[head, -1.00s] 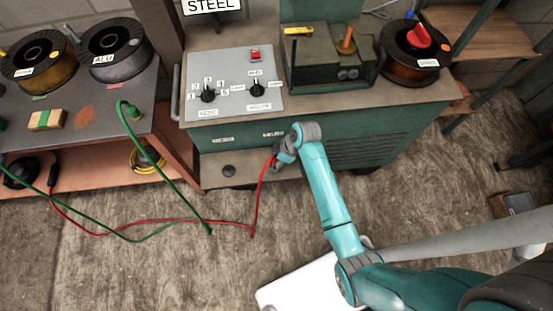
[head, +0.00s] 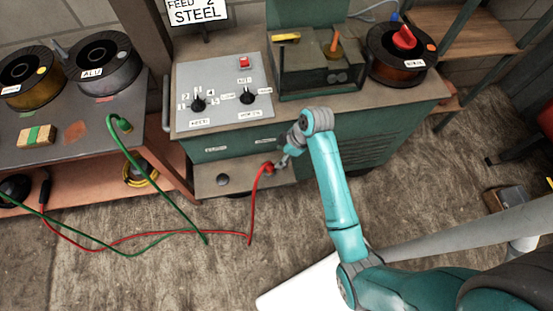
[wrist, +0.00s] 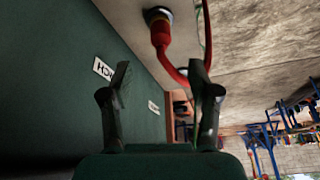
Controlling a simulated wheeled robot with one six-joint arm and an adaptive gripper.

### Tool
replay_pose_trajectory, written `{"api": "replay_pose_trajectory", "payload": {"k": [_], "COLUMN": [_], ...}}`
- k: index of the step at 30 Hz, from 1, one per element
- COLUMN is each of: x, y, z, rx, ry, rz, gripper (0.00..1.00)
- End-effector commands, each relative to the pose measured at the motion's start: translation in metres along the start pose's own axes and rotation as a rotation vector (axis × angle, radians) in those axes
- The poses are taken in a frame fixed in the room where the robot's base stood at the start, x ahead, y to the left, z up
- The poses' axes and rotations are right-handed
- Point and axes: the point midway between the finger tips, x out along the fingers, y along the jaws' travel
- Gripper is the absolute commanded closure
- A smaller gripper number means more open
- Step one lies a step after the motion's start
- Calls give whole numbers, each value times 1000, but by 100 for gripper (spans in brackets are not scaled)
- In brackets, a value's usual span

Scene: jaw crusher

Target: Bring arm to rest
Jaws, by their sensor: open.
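My arm reaches over to the front of the green machine (head: 370,135). My gripper (head: 283,158) is open and empty, in front of the machine's lower front panel. In the wrist view my gripper's two fingers (wrist: 160,85) stand apart with nothing between them. A red plug (head: 268,168) with a red cable sits at a socket in the lower panel, just left of and below the fingertips. In the wrist view the red plug (wrist: 160,34) is in a round socket, beyond the fingertips and apart from them.
A control panel (head: 222,112) with two knobs and a red switch tops the machine. A side bench (head: 70,125) holds wire spools and a green plug (head: 124,124). Red and green cables lie across the floor. A dark spool with a red cap (head: 398,58) stands at right.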

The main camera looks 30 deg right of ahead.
Motion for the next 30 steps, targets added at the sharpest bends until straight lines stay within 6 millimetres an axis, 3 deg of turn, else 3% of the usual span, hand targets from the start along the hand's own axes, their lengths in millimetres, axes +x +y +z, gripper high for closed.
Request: {"api": "replay_pose_trajectory", "payload": {"k": [6,23,30], "x": [-12,-12,6], "y": [0,0,-22], "z": [0,0,12], "rx": [0,0,69], "ry": [0,0,16], "rz": [0,0,59], "gripper": [39,39,39]}}
